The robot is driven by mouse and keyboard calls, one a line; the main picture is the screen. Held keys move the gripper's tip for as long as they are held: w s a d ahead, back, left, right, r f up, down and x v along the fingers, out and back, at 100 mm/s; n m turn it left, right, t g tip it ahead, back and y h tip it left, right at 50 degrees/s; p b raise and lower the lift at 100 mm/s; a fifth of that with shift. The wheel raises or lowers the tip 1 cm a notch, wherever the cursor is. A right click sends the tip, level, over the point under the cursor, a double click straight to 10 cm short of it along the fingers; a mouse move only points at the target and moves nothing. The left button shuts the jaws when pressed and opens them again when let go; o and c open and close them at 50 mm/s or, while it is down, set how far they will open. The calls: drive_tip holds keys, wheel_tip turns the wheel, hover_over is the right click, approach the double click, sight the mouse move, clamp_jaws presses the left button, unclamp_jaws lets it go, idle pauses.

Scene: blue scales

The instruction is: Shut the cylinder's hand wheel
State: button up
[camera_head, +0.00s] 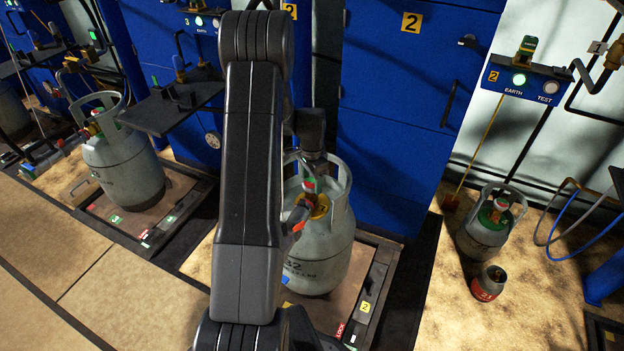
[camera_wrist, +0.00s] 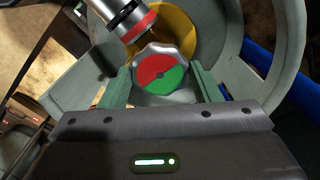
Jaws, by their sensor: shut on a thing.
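The hand wheel (camera_wrist: 162,72) is a scalloped silver knob with a red and green face, seen in the wrist view on top of the gas cylinder. The red part is at the upper left and the green part at the lower right. My gripper (camera_wrist: 162,88) is shut on the hand wheel, with one green finger on each side of it. In the head view the grey cylinder (camera_head: 325,255) stands upright on a scale, partly hidden by my arm. The hand wheel also shows there (camera_head: 309,185), small and partly covered.
A hose coupling with a red ring (camera_wrist: 135,20) sits close to the wheel at upper left. The cylinder's grey collar (camera_wrist: 285,60) curves around it. Another cylinder (camera_head: 130,165) stands on the left scale. A grey cylinder (camera_head: 482,238) and a small canister (camera_head: 488,284) stand right.

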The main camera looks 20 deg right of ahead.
sight(312, 183)
idle(0.4)
drive_tip(key=o, duration=1)
wheel_tip(312, 183, up, 14)
drive_tip(key=p, duration=0.2)
drive_tip(key=shift+f, duration=0.15)
wheel_tip(312, 183, down, 14)
drive_tip(key=shift+r+b, duration=0.1)
drive_tip(key=shift+b, duration=0.9)
drive_tip(key=shift+r, duration=0.1)
